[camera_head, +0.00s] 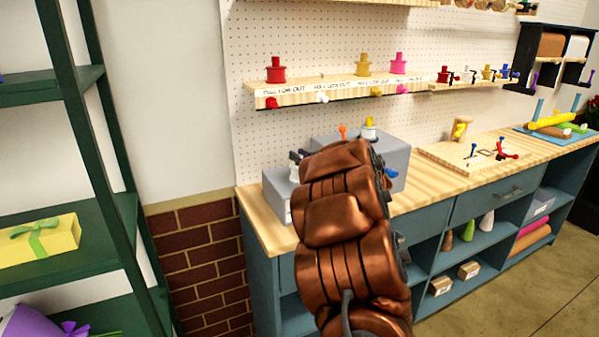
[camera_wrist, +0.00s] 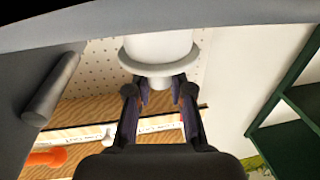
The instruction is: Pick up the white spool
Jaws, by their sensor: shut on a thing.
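The white spool (camera_wrist: 160,55) is large in the wrist view, with a wide flange and a narrower end pointing toward my gripper. My gripper (camera_wrist: 160,98) is shut on that narrower end, one dark finger on each side. In the head view my copper-coloured arm covers most of my gripper.
A wooden pegboard shelf (camera_head: 345,88) holds a red spool (camera_head: 276,70), a yellow spool (camera_head: 362,65) and a pink spool (camera_head: 398,63). A grey box (camera_head: 397,165) stands on the counter (camera_head: 262,222) behind my arm. A green shelf rack (camera_head: 100,225) is at the left.

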